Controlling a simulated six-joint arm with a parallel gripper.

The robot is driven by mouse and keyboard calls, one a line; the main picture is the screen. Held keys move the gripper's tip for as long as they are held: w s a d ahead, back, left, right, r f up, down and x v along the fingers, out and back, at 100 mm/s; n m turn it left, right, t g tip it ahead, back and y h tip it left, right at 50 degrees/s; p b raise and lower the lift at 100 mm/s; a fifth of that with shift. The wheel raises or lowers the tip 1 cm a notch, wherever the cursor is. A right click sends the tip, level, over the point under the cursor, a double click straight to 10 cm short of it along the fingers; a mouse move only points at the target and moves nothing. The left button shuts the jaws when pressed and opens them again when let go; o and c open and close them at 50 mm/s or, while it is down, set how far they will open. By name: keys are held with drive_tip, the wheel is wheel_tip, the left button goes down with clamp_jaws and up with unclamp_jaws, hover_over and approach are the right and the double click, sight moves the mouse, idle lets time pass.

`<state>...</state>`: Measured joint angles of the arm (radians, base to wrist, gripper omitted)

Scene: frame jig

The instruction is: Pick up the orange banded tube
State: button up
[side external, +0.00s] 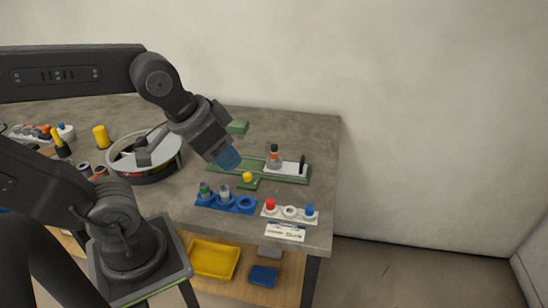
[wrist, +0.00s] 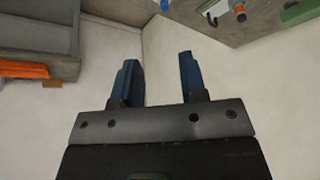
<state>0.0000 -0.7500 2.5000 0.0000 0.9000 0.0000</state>
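The orange banded tube (side external: 274,154) stands upright, grey with an orange band and dark top, on a light plate of the green jig (side external: 293,180) in the side external view. My gripper (side external: 228,160) is to the left of the tube, tilted, with blue fingers, and apart from it. In the wrist view my gripper (wrist: 160,75) has its two fingers spread, with nothing between them. A small grey part with an orange band (wrist: 240,10) shows at the top edge there; I cannot tell if it is the tube.
A blue rack (side external: 226,204) holds two tubes. A white rack (side external: 290,212) with red, white and blue pieces is nearer the table's front edge. A yellow knob (side external: 248,177) is on the jig. A round pan (side external: 150,172) stands left; a yellow cylinder (side external: 101,137) is behind it.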

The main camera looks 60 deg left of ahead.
drive_tip(key=o, duration=0.3)
drive_tip(key=n+g, duration=0.6)
drive_tip(key=n, duration=1.6)
hover_over(274, 146)
wheel_tip(274, 146, down, 10)
drive_tip(key=r, duration=0.1)
drive_tip(key=shift+n, duration=0.3)
drive_tip(key=f, duration=0.8)
drive_tip(key=shift+w+a+f, duration=0.15)
drive_tip(key=shift+w+f, duration=0.05)
drive_tip(key=shift+f, duration=0.2)
drive_tip(key=shift+s+f, duration=0.1)
drive_tip(key=shift+f, duration=2.6)
